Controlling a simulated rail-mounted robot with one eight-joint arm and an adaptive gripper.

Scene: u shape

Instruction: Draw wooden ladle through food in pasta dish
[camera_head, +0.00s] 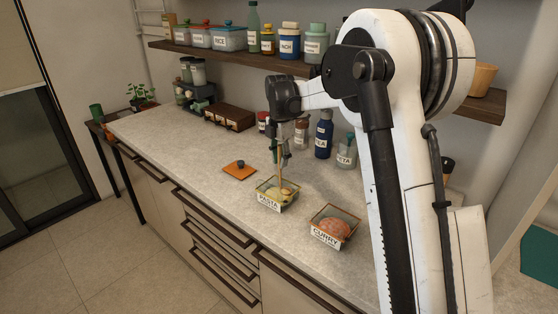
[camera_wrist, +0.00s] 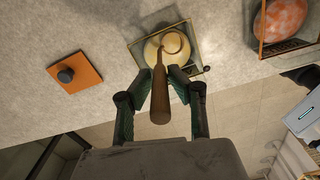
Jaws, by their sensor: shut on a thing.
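The pasta dish (camera_head: 268,203) is a small clear container labelled PASTA on the counter, with pale yellow food (camera_head: 277,191) in it. My gripper (camera_head: 280,151) is above the dish, shut on the wooden ladle (camera_head: 279,172). The ladle points down, its lower end at the food in the dish. In the wrist view my gripper (camera_wrist: 160,100) holds the ladle's thick handle (camera_wrist: 159,103) between its fingers. The ladle's round head (camera_wrist: 173,42) appears over the pale food inside the dish (camera_wrist: 196,68). How deep the head sits in the food is hard to tell.
A dish labelled CURRY (camera_head: 334,228) with reddish food stands right of the pasta dish. An orange lid (camera_head: 239,170) with a dark knob lies to the left. Bottles and jars (camera_head: 323,135) line the wall behind. The counter's left front (camera_head: 190,165) is clear.

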